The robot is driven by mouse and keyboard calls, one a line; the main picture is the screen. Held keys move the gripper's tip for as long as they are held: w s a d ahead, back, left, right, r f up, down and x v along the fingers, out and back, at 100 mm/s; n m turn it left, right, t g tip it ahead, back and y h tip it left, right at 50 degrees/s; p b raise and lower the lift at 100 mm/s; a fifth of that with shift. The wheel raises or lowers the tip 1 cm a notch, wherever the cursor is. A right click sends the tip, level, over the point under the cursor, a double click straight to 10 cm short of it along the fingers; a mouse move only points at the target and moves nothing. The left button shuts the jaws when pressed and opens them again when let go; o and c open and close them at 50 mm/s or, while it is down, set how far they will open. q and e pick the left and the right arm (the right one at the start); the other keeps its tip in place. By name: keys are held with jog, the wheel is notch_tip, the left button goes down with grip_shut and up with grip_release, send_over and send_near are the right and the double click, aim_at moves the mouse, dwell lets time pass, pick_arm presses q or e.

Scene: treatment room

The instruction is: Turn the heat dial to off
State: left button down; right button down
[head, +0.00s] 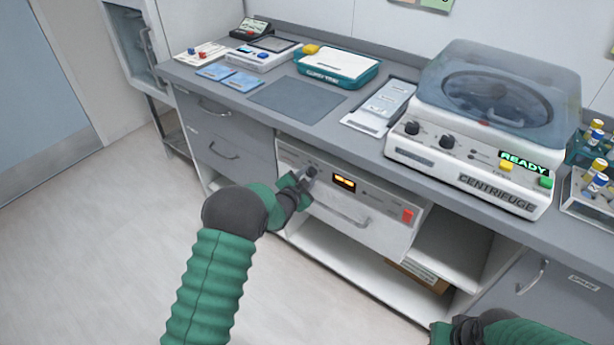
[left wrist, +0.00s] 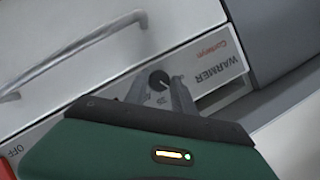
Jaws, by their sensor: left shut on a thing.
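The warmer (head: 375,205) is a white drawer unit under the counter with a lit orange display (head: 344,182). My right gripper (head: 455,331) is at the bottom edge of the head view, mostly cut off.
The warmer's handle (head: 340,214) and a red switch (head: 407,215) are on its front. A centrifuge (head: 470,172) showing READY stands on the counter above right. Open shelves are below, with a cardboard box (head: 418,275). Clear floor (head: 90,240) lies at left.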

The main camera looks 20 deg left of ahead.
pick_arm(q)
jog(key=n+p, duration=0.1)
jog(key=n+g+h+p, duration=0.1)
jog(key=p, duration=0.1)
jog(key=shift+a+r+n+h, duration=0.1)
jog(key=shift+r+n+h, duration=0.2)
jog(key=shift+r, duration=0.05)
jog(key=shift+w+a+n+g+h+p, duration=0.15)
jog(key=shift+n+g+h+p, duration=0.25)
jog(key=shift+n+h+p, duration=0.8)
jog(key=shift+n+y+p, duration=0.3)
jog(key=shift+p, duration=0.15)
jog(key=c, duration=1.1)
grip_release()
jog(key=shift+f, duration=0.1)
jog(key=p+v, duration=0.2)
jog(key=v, duration=1.4)
jog(key=shift+s+a, duration=0.2)
jog(key=shift+s, duration=0.1)
